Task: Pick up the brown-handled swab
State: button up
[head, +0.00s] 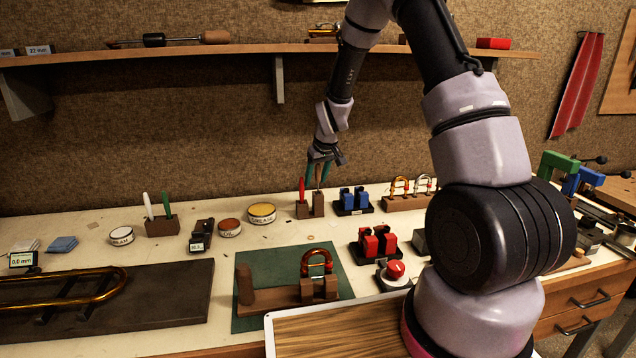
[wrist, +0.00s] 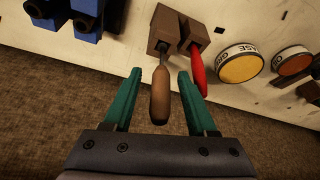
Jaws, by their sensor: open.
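The brown-handled swab (wrist: 160,92) stands in a small brown wooden holder (head: 303,210) toward the back of the bench. A red-handled tool (head: 301,189) stands in the same holder, and it shows to the right of the swab in the wrist view (wrist: 197,72). My gripper (head: 319,174) is above the holder with its teal fingers pointing down. In the wrist view my gripper (wrist: 160,75) is open, with one finger on each side of the brown handle. I see gaps between the handle and both fingers. In the head view the fingers partly hide the handle.
A blue clamp block (head: 354,200) stands just right of the holder, and a yellow-lidded grease tin (head: 262,212) stands to its left. A green mat (head: 262,265) with a wooden fixture lies in front. A shelf (head: 240,48) runs along the wall behind my arm.

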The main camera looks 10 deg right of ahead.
grip_shut()
jog(key=shift+r, duration=0.1)
notch_tip(320, 180, up, 10)
dwell(0.5)
jog(key=shift+r, duration=2.9)
